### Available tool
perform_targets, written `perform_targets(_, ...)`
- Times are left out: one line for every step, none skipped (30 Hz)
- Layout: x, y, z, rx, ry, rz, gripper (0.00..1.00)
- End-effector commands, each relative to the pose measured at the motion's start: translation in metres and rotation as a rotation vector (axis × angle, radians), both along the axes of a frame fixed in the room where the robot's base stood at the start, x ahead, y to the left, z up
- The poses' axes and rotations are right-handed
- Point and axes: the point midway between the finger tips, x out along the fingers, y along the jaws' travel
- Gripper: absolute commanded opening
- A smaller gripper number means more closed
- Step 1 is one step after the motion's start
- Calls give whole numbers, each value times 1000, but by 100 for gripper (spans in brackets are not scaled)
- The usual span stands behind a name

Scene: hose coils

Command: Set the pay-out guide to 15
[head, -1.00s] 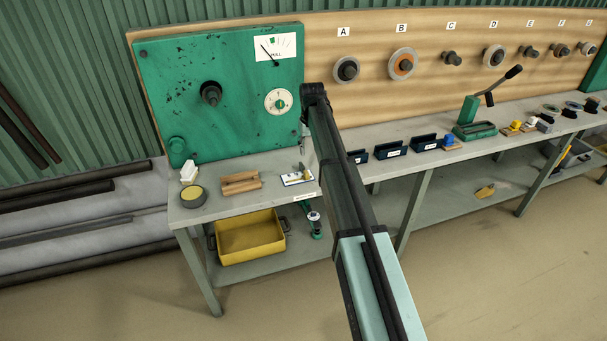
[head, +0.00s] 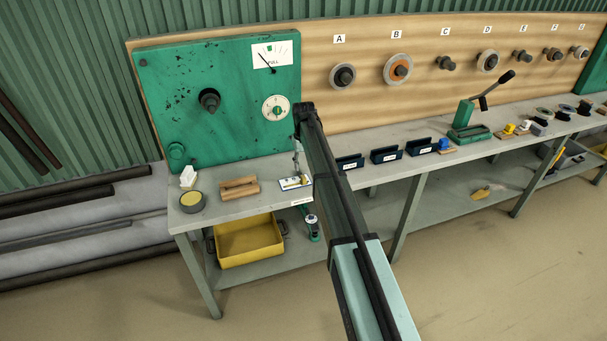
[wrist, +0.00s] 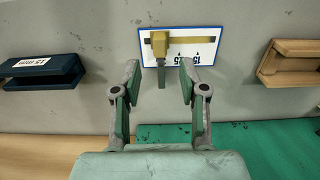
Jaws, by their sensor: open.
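The pay-out guide is a white plate with a blue edge (wrist: 150,67), lying on the bench below my gripper. It also shows in the head view (head: 286,185). A brass bar (wrist: 198,39) runs across it, with a brass slider block (wrist: 160,43) at the bar's left part in the wrist view. A grey-green tab (wrist: 162,78) sticks out from the block towards my gripper. Upside-down printed numbers with small marks, one apparently 15, sit right of the block. My gripper (wrist: 160,72) is open, one finger on each side of the tab, with gaps on both sides.
In the wrist view, a dark blue holder (wrist: 42,73) stands left and a wooden block (wrist: 290,62) right. The head view shows the green panel with its gauge (head: 272,54) and dial (head: 275,108) behind, and a lever press (head: 470,130) farther right.

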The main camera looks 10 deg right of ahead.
Motion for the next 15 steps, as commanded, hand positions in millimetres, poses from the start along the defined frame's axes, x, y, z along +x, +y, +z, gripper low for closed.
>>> perform_targets(-1,0,-9,0,3,0,43)
perform_targets(-1,0,-14,0,3,0,43)
perform_targets(0,0,-21,0,2,0,43)
perform_targets(0,0,-26,0,2,0,43)
perform_targets(-1,0,-31,0,3,0,43)
perform_targets(-1,0,-37,0,2,0,43)
perform_targets(0,0,-41,0,1,0,43)
perform_targets(0,0,-45,0,1,0,43)
perform_targets(0,0,-49,0,2,0,43)
perform_targets(0,0,-52,0,2,0,43)
perform_targets(0,0,-54,0,1,0,43)
perform_targets(0,0,-57,0,1,0,43)
perform_targets(0,0,-59,0,0,0,43)
perform_targets(0,0,-61,0,0,0,43)
perform_targets(0,0,-62,0,0,0,43)
